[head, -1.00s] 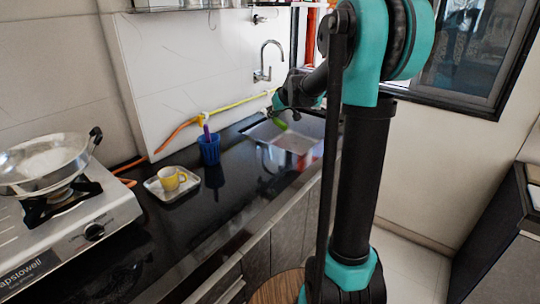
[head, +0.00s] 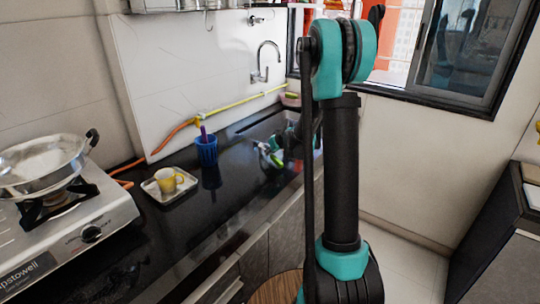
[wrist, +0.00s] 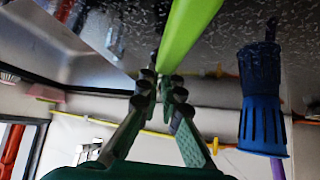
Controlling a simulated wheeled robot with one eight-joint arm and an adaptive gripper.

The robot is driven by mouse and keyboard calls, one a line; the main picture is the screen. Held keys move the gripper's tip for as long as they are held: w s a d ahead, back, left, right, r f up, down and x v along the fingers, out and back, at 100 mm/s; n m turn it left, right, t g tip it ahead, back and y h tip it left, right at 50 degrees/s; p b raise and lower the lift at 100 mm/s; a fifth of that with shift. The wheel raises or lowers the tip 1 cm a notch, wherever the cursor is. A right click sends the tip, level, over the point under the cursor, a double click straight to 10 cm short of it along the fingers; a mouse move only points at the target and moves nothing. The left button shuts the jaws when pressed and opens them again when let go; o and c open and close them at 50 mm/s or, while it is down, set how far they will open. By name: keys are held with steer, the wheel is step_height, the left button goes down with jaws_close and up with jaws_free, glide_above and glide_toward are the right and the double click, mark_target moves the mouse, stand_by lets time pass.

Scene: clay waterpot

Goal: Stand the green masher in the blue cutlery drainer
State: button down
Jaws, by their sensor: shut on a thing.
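The green masher (wrist: 188,32) is held between the fingertips of my gripper (wrist: 160,88); only its green part shows in the wrist view. In the head view my gripper (head: 272,152) is low over the black counter, right of the drainer, and a bit of the masher's green (head: 279,156) shows by it. The blue cutlery drainer (head: 206,152) stands upright on the counter, with a purple handle sticking up from it. The drainer (wrist: 262,120) appears upside down at the right of the wrist view, apart from the masher. My arm hides part of the counter and sink.
A stove (head: 75,225) with a steel pan (head: 40,165) stands further left. A tap (head: 265,62) and a yellow hose (head: 235,103) are along the back wall.

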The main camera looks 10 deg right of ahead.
mark_target(280, 162)
steer(key=shift+f, duration=0.65)
steer(key=shift+f, duration=0.1)
steer(key=c, duration=1.7)
jaws_free()
steer(key=v, duration=1.2)
steer(key=s+f+m+g+h, duration=0.1)
steer(key=s+f, duration=0.2)
steer(key=s, duration=0.7)
steer(key=s+f+m+g+h, duration=0.1)
steer(key=s+f, duration=0.2)
steer(key=s, duration=0.8)
steer(key=s+d+f+m+g+h, duration=0.1)
steer(key=s+f+m+g, duration=0.1)
steer(key=s, duration=0.9)
steer(key=shift+s+d+f, duration=0.1)
steer(key=shift+s+f, duration=0.15)
steer(key=shift+f, duration=0.25)
